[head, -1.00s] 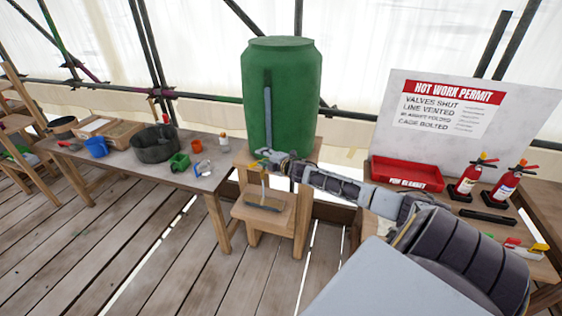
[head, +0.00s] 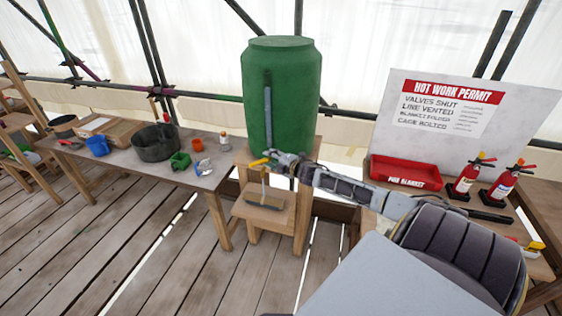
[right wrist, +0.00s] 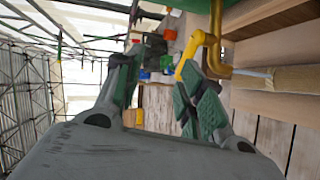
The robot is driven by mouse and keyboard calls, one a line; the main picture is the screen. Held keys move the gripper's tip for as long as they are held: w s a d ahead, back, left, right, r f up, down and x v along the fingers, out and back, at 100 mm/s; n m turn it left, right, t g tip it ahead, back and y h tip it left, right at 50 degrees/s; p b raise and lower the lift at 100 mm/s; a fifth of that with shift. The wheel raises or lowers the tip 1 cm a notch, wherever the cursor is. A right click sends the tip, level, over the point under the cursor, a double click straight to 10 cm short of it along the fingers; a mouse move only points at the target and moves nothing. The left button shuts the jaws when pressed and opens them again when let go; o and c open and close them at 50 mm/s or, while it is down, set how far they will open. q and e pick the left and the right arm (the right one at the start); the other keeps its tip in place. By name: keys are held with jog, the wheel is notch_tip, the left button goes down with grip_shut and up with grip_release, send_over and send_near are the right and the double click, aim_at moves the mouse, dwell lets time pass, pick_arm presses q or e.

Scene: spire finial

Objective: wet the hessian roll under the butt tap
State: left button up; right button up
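The green water butt (head: 280,95) stands on a wooden stand at the centre. Its yellow tap lever (head: 259,162) shows low at its front; the right wrist view shows the lever (right wrist: 188,68) and brass tap (right wrist: 212,45). My left gripper is out of view.
At right are a red fire blanket tray (head: 406,172), two extinguishers (head: 466,180) and a permit board (head: 455,105).

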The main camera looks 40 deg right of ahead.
jog(key=v, duration=0.2)
jog(key=d+v, duration=0.1)
jog(key=v, duration=0.1)
jog(key=shift+s, duration=0.25)
dwell(0.5)
jog(key=shift+d, duration=0.1)
jog(key=shift+c, duration=0.5)
